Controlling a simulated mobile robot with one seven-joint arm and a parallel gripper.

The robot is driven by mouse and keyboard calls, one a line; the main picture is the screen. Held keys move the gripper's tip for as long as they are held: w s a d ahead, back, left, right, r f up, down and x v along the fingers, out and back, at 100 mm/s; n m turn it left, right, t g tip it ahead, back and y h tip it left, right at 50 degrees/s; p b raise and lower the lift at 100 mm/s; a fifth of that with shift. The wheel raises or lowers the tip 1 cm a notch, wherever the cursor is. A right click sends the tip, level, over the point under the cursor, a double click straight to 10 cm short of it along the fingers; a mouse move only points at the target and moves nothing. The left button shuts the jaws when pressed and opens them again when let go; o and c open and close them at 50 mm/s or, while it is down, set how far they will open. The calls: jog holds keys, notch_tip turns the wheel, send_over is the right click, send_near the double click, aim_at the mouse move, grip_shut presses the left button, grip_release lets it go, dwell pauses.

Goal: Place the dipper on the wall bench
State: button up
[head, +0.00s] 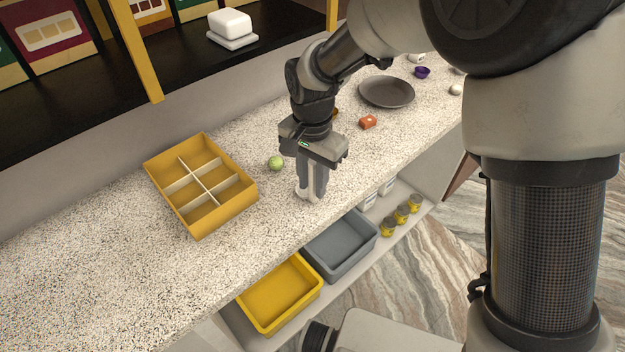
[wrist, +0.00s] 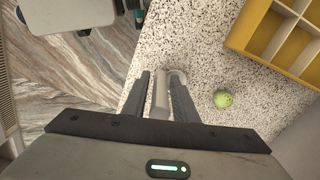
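My gripper (head: 312,188) points down over the speckled counter (head: 100,262). Its two dark fingers are close together around a pale grey-white dipper (wrist: 161,95), whose handle runs between them. The dipper's pale lower end shows at the fingertips in the head view (head: 313,198), low over the counter near its front edge. I cannot tell whether it touches the counter. The fingers hide part of it. No surface is marked as the wall bench; a black-topped shelf (head: 185,62) with yellow posts runs along the wall, behind the counter.
A yellow divided box (head: 203,228) and a green ball (head: 276,163) are left of my gripper. A white lidded dish (head: 231,27) stands on the black shelf. Grey (head: 345,262) and yellow (head: 290,312) bins sit below.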

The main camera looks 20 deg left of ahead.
jog(key=shift+o, duration=0.4)
jog(key=shift+r, duration=0.1)
notch_tip(320, 180, up, 17)
jog(key=p, duration=0.1)
jog(key=shift+a+r, duration=0.2)
jog(key=shift+a, duration=0.1)
jog(key=shift+w, duration=0.1)
